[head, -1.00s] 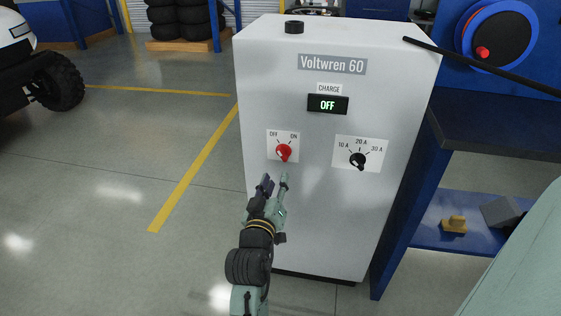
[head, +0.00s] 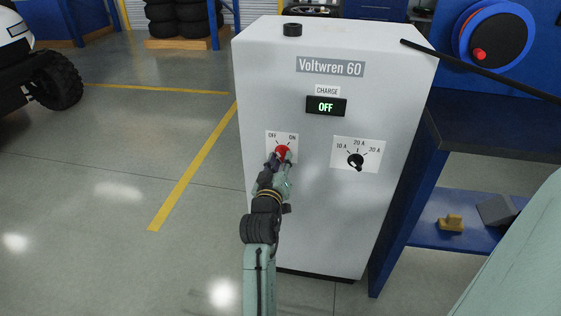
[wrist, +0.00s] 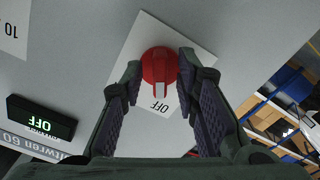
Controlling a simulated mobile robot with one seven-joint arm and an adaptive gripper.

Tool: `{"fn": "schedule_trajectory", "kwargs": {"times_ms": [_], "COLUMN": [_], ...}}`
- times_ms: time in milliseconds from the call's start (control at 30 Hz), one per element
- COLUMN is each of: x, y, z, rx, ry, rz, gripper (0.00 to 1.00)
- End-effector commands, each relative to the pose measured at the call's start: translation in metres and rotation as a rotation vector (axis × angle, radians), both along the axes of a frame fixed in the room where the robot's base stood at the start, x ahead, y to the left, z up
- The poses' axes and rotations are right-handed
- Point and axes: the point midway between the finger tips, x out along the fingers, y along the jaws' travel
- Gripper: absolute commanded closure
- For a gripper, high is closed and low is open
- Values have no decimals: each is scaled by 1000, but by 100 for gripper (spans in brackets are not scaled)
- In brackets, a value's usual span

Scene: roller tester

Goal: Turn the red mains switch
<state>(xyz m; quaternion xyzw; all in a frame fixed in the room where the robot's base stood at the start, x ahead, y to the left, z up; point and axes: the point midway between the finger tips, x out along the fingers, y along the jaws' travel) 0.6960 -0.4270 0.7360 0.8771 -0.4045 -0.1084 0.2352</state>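The red mains switch (head: 282,152) is a round knob on a white plate marked OFF and ON, on the front of the white Voltwren 60 cabinet (head: 310,225). In the wrist view the red knob (wrist: 160,68) sits between the tips of my gripper (wrist: 158,75). My gripper (head: 279,161) is open, one finger on each side of the knob, with a gap visible at least on the right. Whether either finger touches it cannot be told. The charge display (head: 326,106) reads OFF; it also shows in the wrist view (wrist: 42,122).
A black current selector (head: 355,160) with amp marks is right of the switch. A blue bench (head: 480,135) stands close at the right, with a cable reel (head: 494,35) above it. A black cable (head: 480,70) crosses at upper right.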

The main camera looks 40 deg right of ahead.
Motion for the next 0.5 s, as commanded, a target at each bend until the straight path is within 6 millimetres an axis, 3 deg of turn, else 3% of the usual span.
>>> {"fn": "schedule_trajectory", "kwargs": {"times_ms": [367, 500], "x": [0, 0], "y": [0, 0], "z": [0, 0], "rx": [0, 0], "ry": [0, 0], "rz": [0, 0], "gripper": [99, 100]}}
